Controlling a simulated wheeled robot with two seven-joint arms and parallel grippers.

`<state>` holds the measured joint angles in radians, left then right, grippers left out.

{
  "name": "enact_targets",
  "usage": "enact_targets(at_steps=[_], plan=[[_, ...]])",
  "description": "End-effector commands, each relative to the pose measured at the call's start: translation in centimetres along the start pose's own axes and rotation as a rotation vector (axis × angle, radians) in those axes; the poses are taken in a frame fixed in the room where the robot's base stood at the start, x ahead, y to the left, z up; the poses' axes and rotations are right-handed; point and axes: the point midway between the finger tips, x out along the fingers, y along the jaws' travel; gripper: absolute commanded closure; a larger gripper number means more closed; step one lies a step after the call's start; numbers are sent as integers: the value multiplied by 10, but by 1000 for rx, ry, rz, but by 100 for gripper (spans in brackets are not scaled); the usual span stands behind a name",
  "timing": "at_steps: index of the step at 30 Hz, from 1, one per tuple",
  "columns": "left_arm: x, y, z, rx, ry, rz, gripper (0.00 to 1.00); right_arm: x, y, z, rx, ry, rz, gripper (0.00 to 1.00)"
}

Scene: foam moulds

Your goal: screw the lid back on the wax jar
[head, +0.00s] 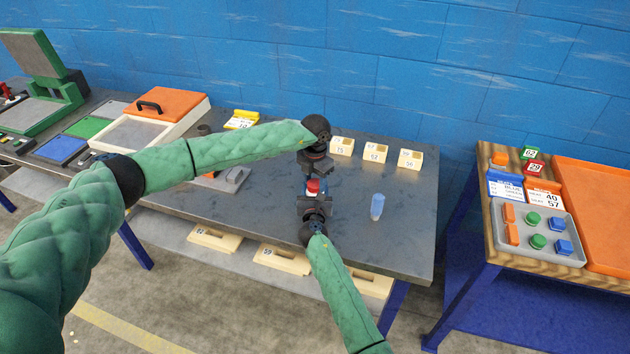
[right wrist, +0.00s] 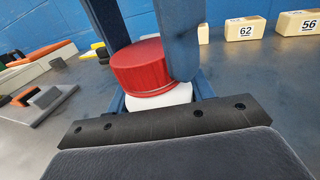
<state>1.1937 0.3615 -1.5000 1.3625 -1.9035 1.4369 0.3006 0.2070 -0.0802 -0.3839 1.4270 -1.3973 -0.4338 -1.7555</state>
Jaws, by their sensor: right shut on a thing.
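The red lid (right wrist: 138,68) sits on top of the white wax jar (right wrist: 160,97), looking slightly tilted; how far it is threaded does not show. My right gripper (head: 316,201) is shut on the jar and holds it upright above the table. My left gripper (head: 314,172) comes down from above, its blue fingers on either side of the lid. One finger passes behind the lid and the other stands at its right side. Whether they press on it cannot be told. In the head view the lid (head: 314,187) shows small between the two grippers.
The grey table (head: 400,238) is clear in front. Several numbered cream blocks (head: 375,152) line the back. A grey block (head: 231,180) lies at left. A side table holds a grey tray (head: 563,256) and an orange tray (head: 600,215).

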Motion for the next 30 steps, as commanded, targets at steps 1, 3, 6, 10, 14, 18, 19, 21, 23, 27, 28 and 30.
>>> enact_targets(at_steps=[1,3,6,10,14,18,19,21,23,27,28,30], plan=[[0,1,0,-1,0,1,44,0,0,0,0,0,0,100],[0,1,0,-1,0,0,31,0,0,0,0,0,0,100],[0,0,0,0,0,0,31,0,0,0,0,0,0,100],[0,0,0,0,0,0,31,0,0,0,0,0,0,100],[-4,0,0,0,-1,0,31,0,0,0,0,0,0,100],[-18,0,0,1,-2,1,31,0,0,0,0,0,0,100],[-23,1,0,1,-1,1,31,0,0,0,0,0,0,100],[-36,1,0,0,-2,1,31,0,0,0,0,0,0,100],[-48,1,1,0,-3,1,31,0,0,0,0,0,0,100],[-74,1,0,-1,-2,1,31,0,0,0,0,0,0,100],[-80,1,0,-1,-1,1,31,0,0,0,0,0,0,100],[-92,1,0,0,-2,1,31,0,0,0,0,0,0,100]])
